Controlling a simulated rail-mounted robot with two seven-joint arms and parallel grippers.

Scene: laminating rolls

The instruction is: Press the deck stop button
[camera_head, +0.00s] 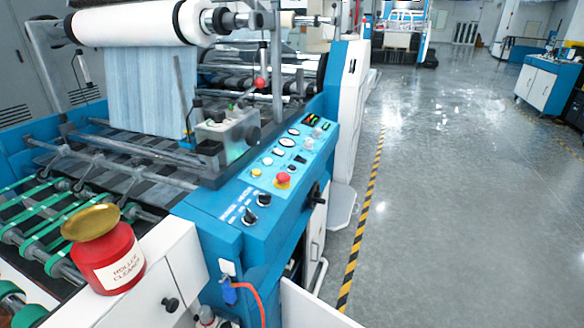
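A red mushroom-shaped button (283,180) stands on the blue sloping control panel (262,204) in the middle of the view. It has a yellow collar and looks like the stop button, but I cannot read a label on it. A small yellow button (256,173) is just left of it, with white and dark round buttons further up the panel. Two black rotary knobs (256,208) are on the near end of the panel. Neither of my grippers is in view.
A red roller-cleaner can (108,262) with a brass top stands on a white cabinet at lower left. A white roll (140,22) hangs above the machine. A red ball knob (260,82) sits behind the panel. The grey floor (450,200) at right is open.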

